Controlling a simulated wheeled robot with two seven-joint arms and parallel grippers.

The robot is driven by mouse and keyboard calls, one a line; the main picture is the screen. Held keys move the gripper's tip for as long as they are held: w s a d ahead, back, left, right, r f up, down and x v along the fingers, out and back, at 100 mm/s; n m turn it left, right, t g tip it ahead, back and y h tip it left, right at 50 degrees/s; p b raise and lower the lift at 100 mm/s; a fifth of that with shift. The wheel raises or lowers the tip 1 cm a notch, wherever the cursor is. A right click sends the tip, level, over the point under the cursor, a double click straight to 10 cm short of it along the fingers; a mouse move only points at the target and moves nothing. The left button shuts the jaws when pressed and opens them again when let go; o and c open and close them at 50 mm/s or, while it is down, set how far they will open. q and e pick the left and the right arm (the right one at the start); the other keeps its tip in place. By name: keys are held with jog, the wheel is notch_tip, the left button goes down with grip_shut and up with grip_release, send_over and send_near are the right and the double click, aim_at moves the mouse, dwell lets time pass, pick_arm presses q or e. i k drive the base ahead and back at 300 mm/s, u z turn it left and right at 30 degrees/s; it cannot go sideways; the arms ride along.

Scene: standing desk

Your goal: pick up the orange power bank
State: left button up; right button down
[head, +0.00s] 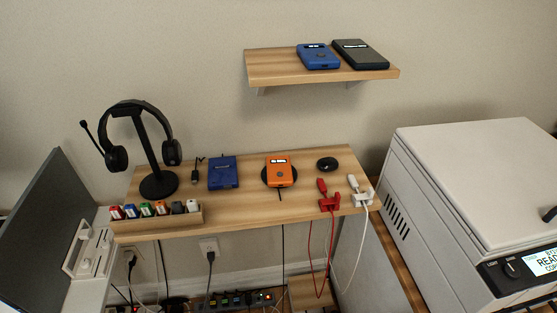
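The orange power bank (279,171) lies flat on a round black pad (265,175) near the middle of the wooden desk (245,217) in the head view. It has a small display at its far end, and a dark cable runs from the pad toward the front edge. Neither of my grippers shows in the head view, and nothing touches the power bank.
A blue power bank (223,172) lies to its left, and a black mouse (327,164) to its right. Headphones on a stand (157,182), a wooden holder (160,222) and red (329,201) and white (361,192) cable clips stand around. A shelf (280,73) hangs above.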

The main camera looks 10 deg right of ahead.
aim_at(275, 165)
jog(key=u, duration=1.85)
jog(key=k, duration=0.65)
jog(key=z, duration=0.85)
jog(key=i, duration=0.35)
jog(key=u, duration=0.05)
